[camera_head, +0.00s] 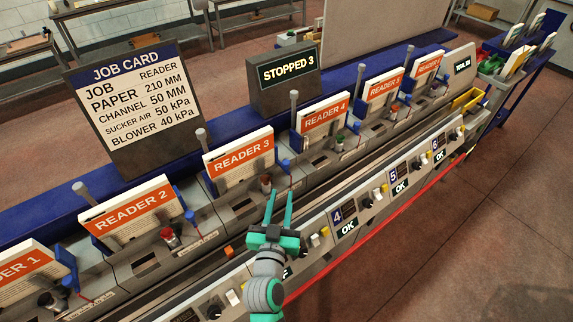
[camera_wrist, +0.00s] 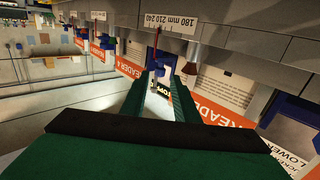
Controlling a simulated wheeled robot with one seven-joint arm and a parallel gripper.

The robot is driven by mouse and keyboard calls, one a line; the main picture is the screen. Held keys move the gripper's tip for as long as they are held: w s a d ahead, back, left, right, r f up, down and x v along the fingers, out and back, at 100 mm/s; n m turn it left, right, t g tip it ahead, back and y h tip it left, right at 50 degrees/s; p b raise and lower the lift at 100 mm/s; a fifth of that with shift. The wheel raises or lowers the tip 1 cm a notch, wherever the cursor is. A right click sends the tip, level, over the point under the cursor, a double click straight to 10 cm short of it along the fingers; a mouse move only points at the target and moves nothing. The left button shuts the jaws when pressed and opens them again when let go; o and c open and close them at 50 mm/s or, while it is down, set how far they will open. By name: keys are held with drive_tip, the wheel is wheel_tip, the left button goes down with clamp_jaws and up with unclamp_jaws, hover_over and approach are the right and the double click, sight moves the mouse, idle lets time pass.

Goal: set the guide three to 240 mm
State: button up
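The reader 3 station (camera_head: 239,158) stands left of centre in the head view, with its blue guide (camera_head: 285,166) at its right side. In the wrist view the guide's blue part (camera_wrist: 158,47) and thin red pointer lie just beyond my fingers. A white scale (camera_wrist: 170,22) there is marked 180, 210 and 240 mm. The pointer meets it toward the left end, seemingly by 240; the exact reading is unclear. My gripper (camera_head: 281,195) is open, its two green fingers apart and seemingly empty. It is over the rail in front of reader 3. Contact with the guide cannot be told.
A brown-red knob (camera_head: 266,184) stands close left of my fingers. The reader 4 station (camera_head: 325,117) is to the right, the reader 2 station (camera_head: 130,210) to the left. The job card (camera_head: 130,95) lists 210 mm; a sign (camera_head: 287,72) reads STOPPED 3.

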sight(286, 168)
drive_tip(key=w, duration=0.4)
drive_tip(key=w+d+r, duration=0.1)
drive_tip(key=w, duration=0.7)
drive_tip(key=shift+w+d+r, duration=0.1)
drive_tip(key=shift+d+r, duration=0.1)
drive_tip(key=shift+r, duration=0.05)
clamp_jaws()
